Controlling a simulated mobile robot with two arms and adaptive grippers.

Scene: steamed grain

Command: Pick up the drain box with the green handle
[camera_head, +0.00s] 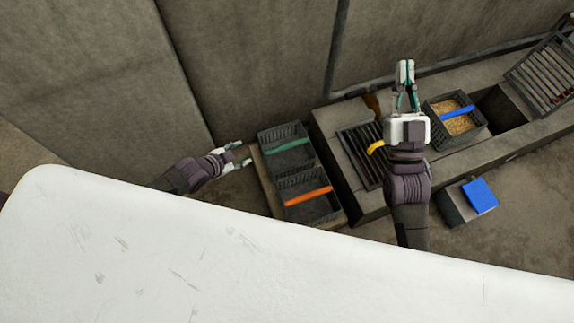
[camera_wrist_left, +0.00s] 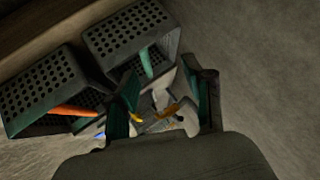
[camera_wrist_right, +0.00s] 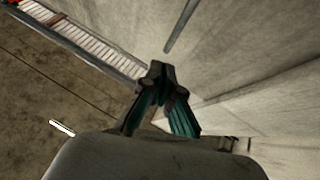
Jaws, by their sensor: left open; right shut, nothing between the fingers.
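The drain box with the green handle (camera_head: 285,158) is a dark perforated basket on a low wooden board, at the back beside the wall. Its green handle (camera_head: 288,146) spans its top. My left gripper (camera_head: 243,153) is open and empty just left of this box. In the left wrist view the green-handled box (camera_wrist_left: 125,35) lies ahead of the fingers (camera_wrist_left: 165,100), with its handle (camera_wrist_left: 147,62) close to them. I cannot tell if they touch. My right gripper (camera_head: 405,75) is shut and empty above the stone counter; its fingertips meet in the right wrist view (camera_wrist_right: 158,75).
A box with an orange handle (camera_head: 310,205) sits directly in front of the green-handled one. The stone counter (camera_head: 335,125) to the right holds a grate (camera_head: 355,150) and a grain-filled box with a blue handle (camera_head: 450,132). A blue-topped block (camera_head: 480,195) stands on the floor.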

